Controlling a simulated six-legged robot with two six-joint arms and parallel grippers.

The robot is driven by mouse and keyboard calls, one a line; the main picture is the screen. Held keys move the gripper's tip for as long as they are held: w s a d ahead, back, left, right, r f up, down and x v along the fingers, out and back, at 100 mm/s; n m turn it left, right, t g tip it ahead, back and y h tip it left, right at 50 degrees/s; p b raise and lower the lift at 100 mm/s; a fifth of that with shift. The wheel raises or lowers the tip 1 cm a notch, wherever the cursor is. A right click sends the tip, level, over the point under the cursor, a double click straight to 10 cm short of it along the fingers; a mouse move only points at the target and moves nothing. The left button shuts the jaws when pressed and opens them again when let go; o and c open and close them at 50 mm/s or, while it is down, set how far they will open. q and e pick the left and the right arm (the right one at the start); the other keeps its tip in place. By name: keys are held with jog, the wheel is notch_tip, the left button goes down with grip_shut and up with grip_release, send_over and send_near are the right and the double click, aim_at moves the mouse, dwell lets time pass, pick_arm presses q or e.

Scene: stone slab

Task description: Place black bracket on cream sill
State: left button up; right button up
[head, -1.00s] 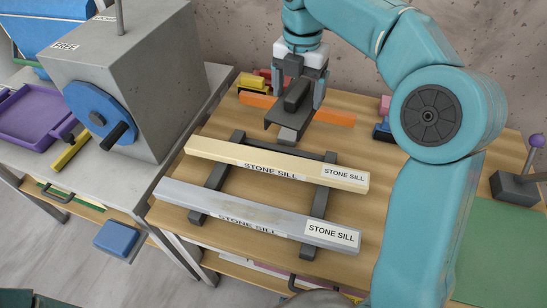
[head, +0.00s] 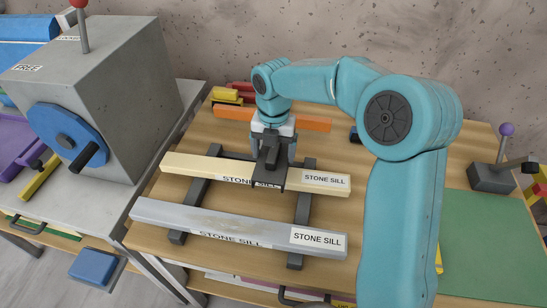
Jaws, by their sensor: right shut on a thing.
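The cream sill (head: 195,166), labelled STONE SILL, lies across two dark rails on the wooden table. My right gripper (head: 273,158) points down at the sill's middle, at its back edge. It is shut on the black bracket (head: 268,182), whose flat plate covers part of the sill's top and front label. I cannot tell whether the bracket touches the sill. My left gripper is not in view.
A grey sill (head: 175,213) lies parallel in front on the same dark rails (head: 303,207). An orange bar (head: 312,124) lies behind. A grey box with a blue handwheel (head: 65,138) stands at left, a lever base (head: 491,178) at right beside a green mat (head: 490,235).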

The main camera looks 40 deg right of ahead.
aim_at(274, 150)
jog(key=shift+f, duration=1.45)
jog(key=shift+f, duration=0.2)
jog(key=o, duration=0.9)
jog(key=shift+c, duration=0.2)
notch_tip(274, 150, up, 12)
jog(key=shift+r+p, duration=0.1)
jog(key=shift+p, duration=0.3)
jog(key=shift+r, duration=0.15)
